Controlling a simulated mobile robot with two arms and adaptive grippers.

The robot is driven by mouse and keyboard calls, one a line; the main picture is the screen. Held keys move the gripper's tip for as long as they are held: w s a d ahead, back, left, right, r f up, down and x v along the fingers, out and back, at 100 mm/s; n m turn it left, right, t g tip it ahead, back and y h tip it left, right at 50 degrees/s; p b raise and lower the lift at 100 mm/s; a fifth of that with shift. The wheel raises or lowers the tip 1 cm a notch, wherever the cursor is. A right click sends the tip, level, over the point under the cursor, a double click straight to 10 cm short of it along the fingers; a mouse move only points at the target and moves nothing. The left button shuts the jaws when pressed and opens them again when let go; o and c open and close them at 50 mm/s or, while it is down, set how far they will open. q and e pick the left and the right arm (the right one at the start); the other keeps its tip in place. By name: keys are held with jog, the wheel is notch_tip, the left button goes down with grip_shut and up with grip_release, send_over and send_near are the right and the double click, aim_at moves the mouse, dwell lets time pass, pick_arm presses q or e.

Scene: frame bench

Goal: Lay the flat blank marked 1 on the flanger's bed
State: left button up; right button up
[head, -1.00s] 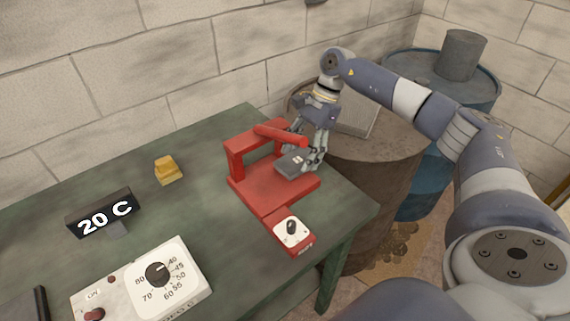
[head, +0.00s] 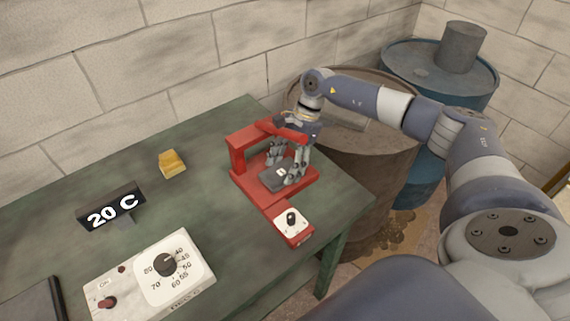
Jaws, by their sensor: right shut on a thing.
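The flanger (head: 238,158) is a red frame on the green bench, with a red bar across its top and a flat red bed (head: 252,176). The flat blank (head: 277,174) is a dark grey plate with a small white mark, too small to read. It is over the middle of the bed; I cannot tell whether it touches. My right gripper (head: 284,168) is shut on the blank, reaching in beside the red bar, with its fingers at the blank's far side and right side. My left gripper is not in view.
The flanger's dial box (head: 292,225) juts toward the front edge of the green bench (head: 195,215). A yellow block (head: 172,162), a 20 C display (head: 112,210) and a white dial panel (head: 160,275) stand to the left. Rusty (head: 370,165) and blue (head: 440,85) barrels stand behind.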

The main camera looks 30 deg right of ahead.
jog(key=shift+f+b, duration=0.5)
jog(key=o, duration=1)
